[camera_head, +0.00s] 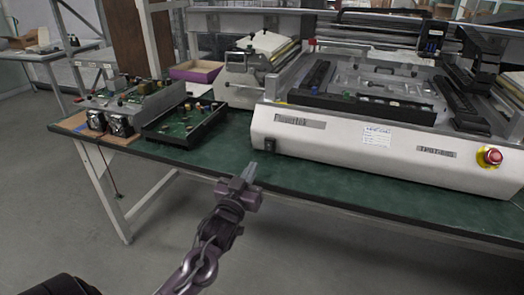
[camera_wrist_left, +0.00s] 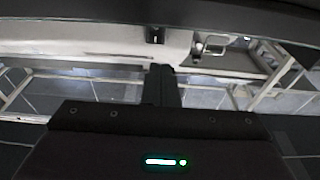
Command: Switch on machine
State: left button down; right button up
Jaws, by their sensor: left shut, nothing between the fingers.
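The machine (camera_head: 335,140) is a wide white-fronted unit on the green table. A small black switch (camera_head: 270,145) sits at the left end of its front panel. A red round button (camera_head: 493,156) on a yellow base is at the right end. My left gripper (camera_head: 250,172) is shut and empty, just in front of the table's edge, below and left of the black switch and apart from it. In the left wrist view the shut fingers (camera_wrist_left: 161,84) point toward a pale panel with a small dark switch (camera_wrist_left: 155,36) on it. My right gripper is not in view.
The green table (camera_head: 215,160) has a clear strip in front of the machine. Open circuit boards (camera_head: 185,122) and a board with fans (camera_head: 108,122) stand at its left. A purple tray (camera_head: 196,71) lies behind. Table legs (camera_head: 108,195) are below.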

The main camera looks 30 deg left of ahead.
aim_at(266, 143)
pick_arm(q)
jog(key=x, duration=0.7)
jog(key=shift+w+a, duration=0.1)
jog(key=shift+w, duration=0.1)
jog(key=shift+w+a+r, duration=0.1)
jog(key=shift+w+a, duration=0.05)
jog(key=shift+w, duration=0.45)
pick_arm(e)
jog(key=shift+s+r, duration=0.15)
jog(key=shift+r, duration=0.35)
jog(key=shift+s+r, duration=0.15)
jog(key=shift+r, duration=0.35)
pick_arm(q)
jog(key=shift+r, duration=0.1)
jog(key=shift+w+p, duration=0.15)
jog(key=shift+p, duration=0.4)
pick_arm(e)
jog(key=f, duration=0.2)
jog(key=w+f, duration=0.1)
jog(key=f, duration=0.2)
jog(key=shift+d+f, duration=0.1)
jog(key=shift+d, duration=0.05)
